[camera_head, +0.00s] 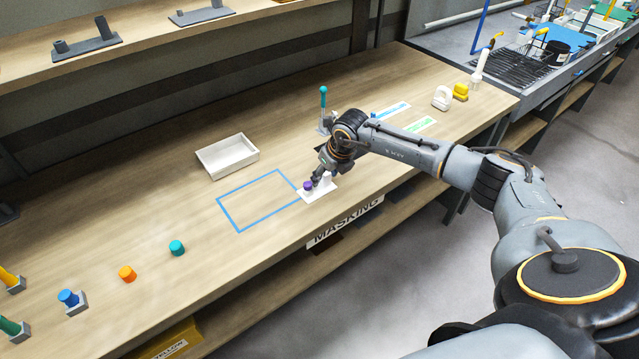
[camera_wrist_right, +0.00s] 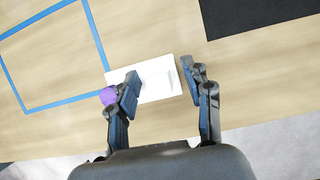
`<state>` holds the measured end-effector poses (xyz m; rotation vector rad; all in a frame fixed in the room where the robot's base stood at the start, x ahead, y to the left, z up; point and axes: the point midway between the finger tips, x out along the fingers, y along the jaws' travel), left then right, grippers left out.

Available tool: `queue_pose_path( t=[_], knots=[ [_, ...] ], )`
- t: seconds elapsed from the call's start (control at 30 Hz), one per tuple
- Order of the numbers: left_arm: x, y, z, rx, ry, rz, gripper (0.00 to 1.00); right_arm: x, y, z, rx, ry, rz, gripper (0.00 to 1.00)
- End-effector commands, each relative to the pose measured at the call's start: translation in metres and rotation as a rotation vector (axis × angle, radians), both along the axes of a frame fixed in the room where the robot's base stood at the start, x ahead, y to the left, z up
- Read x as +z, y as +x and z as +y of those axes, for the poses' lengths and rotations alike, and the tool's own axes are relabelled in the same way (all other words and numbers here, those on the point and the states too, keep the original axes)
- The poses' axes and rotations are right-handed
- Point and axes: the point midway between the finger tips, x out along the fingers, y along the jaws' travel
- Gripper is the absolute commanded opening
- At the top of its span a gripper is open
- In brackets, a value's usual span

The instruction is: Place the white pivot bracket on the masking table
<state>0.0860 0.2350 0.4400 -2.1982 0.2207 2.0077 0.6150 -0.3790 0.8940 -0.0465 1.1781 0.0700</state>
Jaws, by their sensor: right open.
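My right gripper (camera_head: 318,182) reaches down over a white plate (camera_head: 318,194) at the front edge of the masking table (camera_head: 290,225). In the right wrist view the gripper (camera_wrist_right: 160,85) is open, its fingers on either side of the white plate (camera_wrist_right: 155,72). A small white piece (camera_head: 327,177) shows beside the fingers; I cannot tell its shape. A purple knob (camera_head: 308,186) is on the plate; in the wrist view this knob (camera_wrist_right: 108,96) is beside the left finger. A white bracket-like part (camera_head: 441,98) stands at the table's far right. My left gripper is out of view.
A blue taped rectangle (camera_head: 238,231) lies empty left of the plate. A white tray (camera_head: 228,157) is behind it. A teal-topped post (camera_head: 323,108) stands behind my gripper. A yellow part (camera_head: 460,91) stands at far right. Orange (camera_head: 127,273) and teal (camera_head: 177,248) knobs are left.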

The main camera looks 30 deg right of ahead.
Motion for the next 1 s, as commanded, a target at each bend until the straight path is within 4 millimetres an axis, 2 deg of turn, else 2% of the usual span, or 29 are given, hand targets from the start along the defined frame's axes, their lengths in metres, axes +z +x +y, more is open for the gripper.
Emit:
queue_pose_path(
  t=[0.13, 0.37, 0.77, 0.87, 1.0],
  knots=[
    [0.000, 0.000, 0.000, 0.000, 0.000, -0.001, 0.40, 0.000, 0.000, 0.000, 0.000, 0.000, 0.000, 0.48],
    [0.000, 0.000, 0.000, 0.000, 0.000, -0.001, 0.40, 0.000, 0.000, 0.000, 0.000, 0.000, 0.000, 0.01],
    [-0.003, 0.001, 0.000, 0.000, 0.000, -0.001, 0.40, 0.004, 0.001, 0.000, 0.000, 0.000, -0.003, 0.00],
    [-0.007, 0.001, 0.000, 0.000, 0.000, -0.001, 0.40, 0.010, 0.001, -0.001, 0.000, -0.001, -0.004, 0.00],
    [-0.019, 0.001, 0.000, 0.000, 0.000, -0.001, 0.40, 0.028, 0.001, 0.000, 0.000, 0.000, -0.006, 0.00]
  ],
)
